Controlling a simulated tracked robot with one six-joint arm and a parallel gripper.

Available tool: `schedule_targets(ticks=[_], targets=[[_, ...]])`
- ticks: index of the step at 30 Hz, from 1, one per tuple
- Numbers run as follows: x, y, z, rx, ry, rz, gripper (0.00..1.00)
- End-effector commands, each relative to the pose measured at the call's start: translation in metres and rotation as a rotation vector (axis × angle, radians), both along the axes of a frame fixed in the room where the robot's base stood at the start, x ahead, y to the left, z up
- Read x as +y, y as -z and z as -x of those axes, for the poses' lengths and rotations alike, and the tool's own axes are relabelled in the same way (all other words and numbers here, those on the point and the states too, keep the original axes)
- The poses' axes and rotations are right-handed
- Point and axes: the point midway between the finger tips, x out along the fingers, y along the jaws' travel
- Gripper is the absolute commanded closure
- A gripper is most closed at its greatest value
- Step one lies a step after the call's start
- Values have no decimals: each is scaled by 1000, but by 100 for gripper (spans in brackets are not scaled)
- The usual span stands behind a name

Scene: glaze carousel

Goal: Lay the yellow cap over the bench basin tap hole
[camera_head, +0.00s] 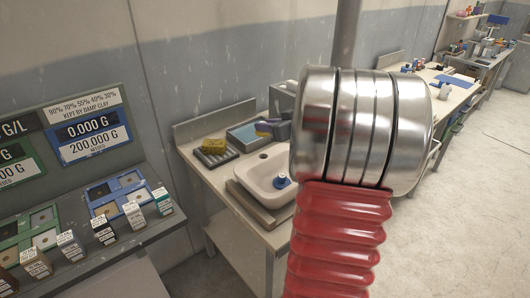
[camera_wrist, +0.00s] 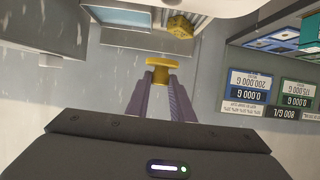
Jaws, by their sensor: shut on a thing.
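The yellow cap (camera_wrist: 162,63) is held between the purple fingertips of my gripper (camera_wrist: 161,80) in the wrist view. A blue object (camera_head: 282,180) lies in the bowl.
A yellow sponge (camera_head: 214,145) rests on a dark rack left of the basin, beside a blue-lined tray (camera_head: 240,136). The wall stands close behind. A display board (camera_head: 82,130) and small labelled boxes are at the left. My arm hides the bench right of the basin.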

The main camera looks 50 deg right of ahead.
Motion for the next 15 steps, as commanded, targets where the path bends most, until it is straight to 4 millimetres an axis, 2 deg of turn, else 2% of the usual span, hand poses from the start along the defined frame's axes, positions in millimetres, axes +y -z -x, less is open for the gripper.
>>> schedule_targets(ticks=[7,10,15], targets=[[1,41,0,1,0,-5,100],[1,49,-1,0,-1,-1,100],[1,51,-1,-1,-1,1,100]])
